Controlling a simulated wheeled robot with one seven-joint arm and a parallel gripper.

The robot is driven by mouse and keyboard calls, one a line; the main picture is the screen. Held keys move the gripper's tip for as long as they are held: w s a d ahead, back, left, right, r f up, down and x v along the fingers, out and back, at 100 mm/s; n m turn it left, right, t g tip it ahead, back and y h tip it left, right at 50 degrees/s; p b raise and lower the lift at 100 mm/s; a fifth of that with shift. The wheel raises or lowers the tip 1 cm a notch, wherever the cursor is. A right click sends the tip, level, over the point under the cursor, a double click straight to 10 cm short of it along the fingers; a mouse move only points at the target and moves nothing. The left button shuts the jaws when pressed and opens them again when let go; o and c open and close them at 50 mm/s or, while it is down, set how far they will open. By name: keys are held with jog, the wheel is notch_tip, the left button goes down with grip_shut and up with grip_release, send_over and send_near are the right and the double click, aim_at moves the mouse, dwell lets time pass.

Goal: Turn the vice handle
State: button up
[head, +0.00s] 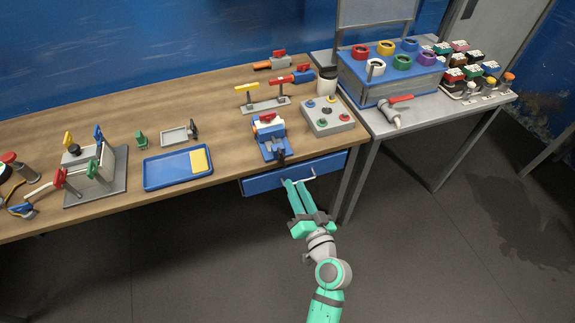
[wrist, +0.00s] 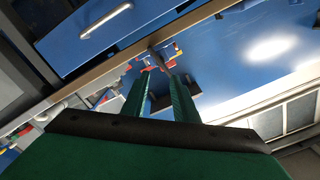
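The blue vice (head: 270,136), with a red part and pale jaws on top, stands at the table's front edge in the head view. Its dark handle (head: 281,158) faces the front edge, and its exact angle is too small to tell. My gripper (head: 294,183) is just in front of and below the handle, before the table edge, apart from it as far as I can see. In the wrist view my gripper (wrist: 162,78) shows two green fingers with a gap between them. Small blue, red and dark parts, seemingly the vice (wrist: 165,53), show beyond the fingertips.
A blue drawer (head: 265,184) with a silver handle (head: 307,176) lies under the tabletop, close to my fingers. A grey button box (head: 328,122) stands right of the vice. A blue tray (head: 165,173) lies to its left. The floor in front is clear.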

aim_at(283, 161)
jog(key=w+a+n, duration=0.1)
jog(key=w+n, duration=0.2)
jog(key=w+a+n, duration=0.1)
jog(key=w+n, duration=0.2)
jog(key=w+a+n, duration=0.1)
jog(key=w+n, duration=0.2)
jog(key=w, duration=0.1)
jog(key=shift+a+r, duration=0.1)
jog(key=shift+a, duration=0.3)
jog(key=shift+s, duration=0.1)
grip_shut()
